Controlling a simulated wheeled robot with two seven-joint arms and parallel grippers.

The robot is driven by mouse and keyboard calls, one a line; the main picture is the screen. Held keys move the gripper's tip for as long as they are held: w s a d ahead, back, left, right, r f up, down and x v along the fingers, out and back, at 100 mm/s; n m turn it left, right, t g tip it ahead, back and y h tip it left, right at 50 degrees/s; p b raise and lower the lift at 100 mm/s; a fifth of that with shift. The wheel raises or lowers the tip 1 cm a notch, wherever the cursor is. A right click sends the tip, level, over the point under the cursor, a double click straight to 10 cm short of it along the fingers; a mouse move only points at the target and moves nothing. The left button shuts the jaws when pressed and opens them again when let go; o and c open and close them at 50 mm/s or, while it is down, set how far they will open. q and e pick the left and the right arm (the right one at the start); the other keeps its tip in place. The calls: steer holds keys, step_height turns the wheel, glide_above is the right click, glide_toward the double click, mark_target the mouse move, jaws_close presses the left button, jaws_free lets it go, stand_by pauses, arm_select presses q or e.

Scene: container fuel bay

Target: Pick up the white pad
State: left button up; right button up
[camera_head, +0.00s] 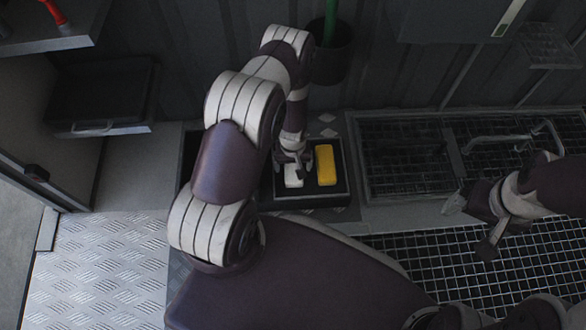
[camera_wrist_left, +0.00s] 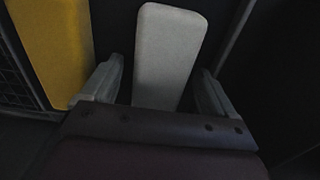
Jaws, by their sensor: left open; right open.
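The white pad (camera_head: 293,177) lies in a small dark tray (camera_head: 318,199), left of a yellow pad. My left gripper (camera_head: 293,158) is over the white pad from above and partly hides it. In the left wrist view the white pad (camera_wrist_left: 168,55) stands out between the two fingers of the open left gripper (camera_wrist_left: 160,70). Gaps show on both sides of the pad, so the jaws are not closed on it. My right gripper (camera_head: 470,226) is open and empty at the right, over the floor grating.
The yellow pad (camera_head: 326,165) lies close to the right of the white pad; it also shows in the left wrist view (camera_wrist_left: 55,45). A dark bin (camera_head: 331,62) with a green object stands behind. Metal grating (camera_head: 405,170) lies to the right. A dark case (camera_head: 100,95) is at the left.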

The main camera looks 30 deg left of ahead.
arm_select(q)
steer(key=shift+r, duration=0.1)
steer(key=c, duration=1)
steer(key=shift+c, duration=0.2)
